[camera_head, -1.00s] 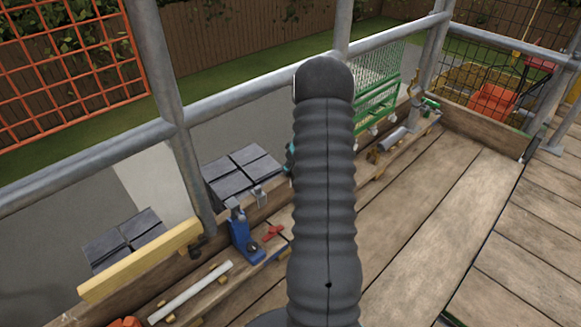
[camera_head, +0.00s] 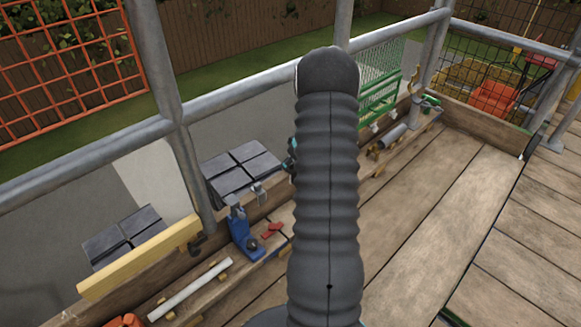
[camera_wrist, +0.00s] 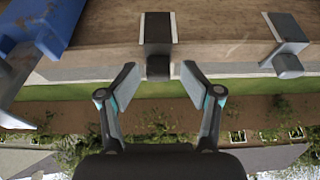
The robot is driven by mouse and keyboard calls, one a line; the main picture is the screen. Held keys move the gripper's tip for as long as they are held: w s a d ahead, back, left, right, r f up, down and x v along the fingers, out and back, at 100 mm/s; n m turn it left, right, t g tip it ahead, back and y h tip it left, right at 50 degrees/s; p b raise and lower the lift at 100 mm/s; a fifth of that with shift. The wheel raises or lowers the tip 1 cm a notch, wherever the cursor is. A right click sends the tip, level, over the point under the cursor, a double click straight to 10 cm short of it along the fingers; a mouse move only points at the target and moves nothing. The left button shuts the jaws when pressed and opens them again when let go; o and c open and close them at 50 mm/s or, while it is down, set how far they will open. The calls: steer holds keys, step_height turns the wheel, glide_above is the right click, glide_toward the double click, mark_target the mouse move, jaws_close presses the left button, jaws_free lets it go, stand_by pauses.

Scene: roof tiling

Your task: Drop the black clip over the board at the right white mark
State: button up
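In the wrist view, the black clip (camera_wrist: 157,35) sits over the edge of the wooden board (camera_wrist: 215,30), with a short white line close on each side of it. Its rounded end (camera_wrist: 157,67) points towards me. My gripper (camera_wrist: 160,76) is open, with one fingertip on each side of that rounded end and a gap visible on both sides. A second, greyer clip (camera_wrist: 287,45) sits on the board further right, with a white line at its left. In the head view my arm hides the black clip and most of my gripper; only a teal bit (camera_head: 291,150) shows.
A blue tool (camera_head: 241,232) stands on the ledge, also at the left of the wrist view (camera_wrist: 40,25). A small red piece (camera_head: 271,230), yellow beam (camera_head: 140,258) and white rod (camera_head: 190,290) lie nearby. Grey scaffold rails (camera_head: 240,92) run behind. The plank deck (camera_head: 440,220) at right is clear.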

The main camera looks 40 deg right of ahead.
steer(key=v, duration=0.9)
steer(key=shift+r, duration=0.1)
steer(key=s+a+r+m+g+y, duration=0.1)
steer(key=s+a+m+g, duration=0.1)
steer(key=s+a+m, duration=0.45)
steer(key=s+a+r+n+t+p, duration=0.1)
steer(key=s+a+r+p, duration=0.2)
steer(key=s+a+r, duration=0.3)
steer(key=s+a+r+n+t+h+p, duration=0.1)
steer(key=s+a+r+p, duration=0.3)
steer(key=a+r, duration=1)
steer(key=s+a+r+n+t+p, duration=0.1)
steer(key=s+a+r+n+p, duration=0.2)
steer(key=s+a+r, duration=0.6)
step_height(320, 180, up, 3)
steer(key=shift+a+f+p, duration=0.2)
steer(key=shift+a+p, duration=0.15)
steer(key=shift+a, duration=0.45)
steer(key=shift+n, duration=0.25)
